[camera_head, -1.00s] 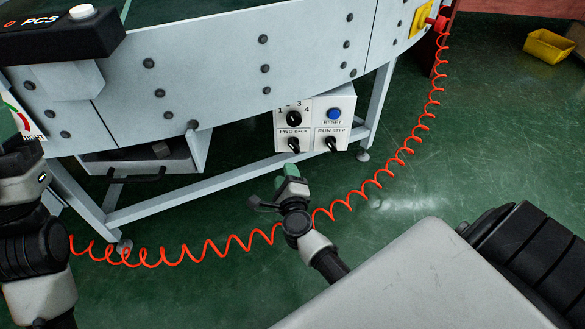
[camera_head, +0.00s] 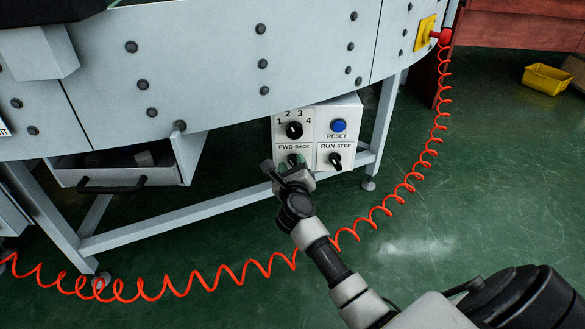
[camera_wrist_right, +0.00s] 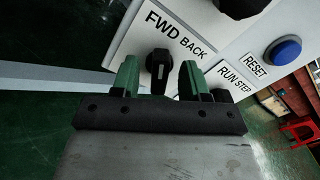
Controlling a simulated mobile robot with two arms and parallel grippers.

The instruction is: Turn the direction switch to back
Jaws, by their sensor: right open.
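The direction switch, a black knob under the FWD BACK label (camera_head: 294,148), sits at the lower left of the white control box and is partly hidden by my right gripper (camera_head: 290,170) in the head view. In the right wrist view the knob (camera_wrist_right: 158,64) stands between the two green fingers of my right gripper (camera_wrist_right: 159,74), which is open, with a gap on each side. A white mark shows on the knob. I cannot tell which label it points to. My left gripper is not in view.
The box also carries a numbered dial (camera_head: 294,130), a blue RESET button (camera_head: 339,125) and a RUN STEP knob (camera_head: 335,160). The conveyor's grey side (camera_head: 220,75) is above it. A coiled red cable (camera_head: 250,275) runs past my right arm.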

